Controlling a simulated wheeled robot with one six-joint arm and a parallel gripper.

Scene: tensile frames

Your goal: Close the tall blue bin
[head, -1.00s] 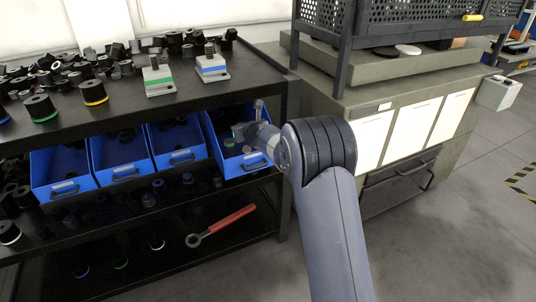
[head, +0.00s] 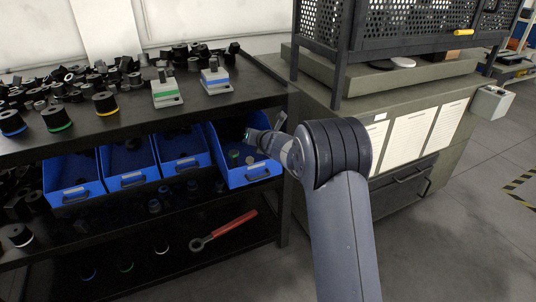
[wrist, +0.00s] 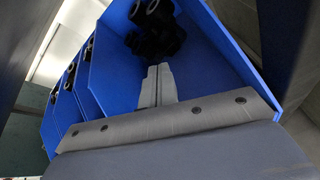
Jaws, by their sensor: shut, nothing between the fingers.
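The rightmost blue bin (head: 235,178) sits on the shelf under the tabletop, its front standing a little further out than the bins to its left. It looks taller than them and has a handle on its front. In the wrist view its blue wall (wrist: 215,68) surrounds dark round parts. My gripper (head: 252,136) is at the open top of this bin, pointing into it. In the wrist view my gripper (wrist: 158,72) shows its two fingers together and empty, with the dark parts beyond the tips. I cannot tell whether the fingers touch the bin.
Several other blue bins (head: 128,180) stand in a row to the left. The black tabletop (head: 135,118) above holds black rollers and two small blocks. A red-handled tool (head: 228,226) lies on the lower shelf. A grey cabinet (head: 385,108) stands to the right, with open floor before it.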

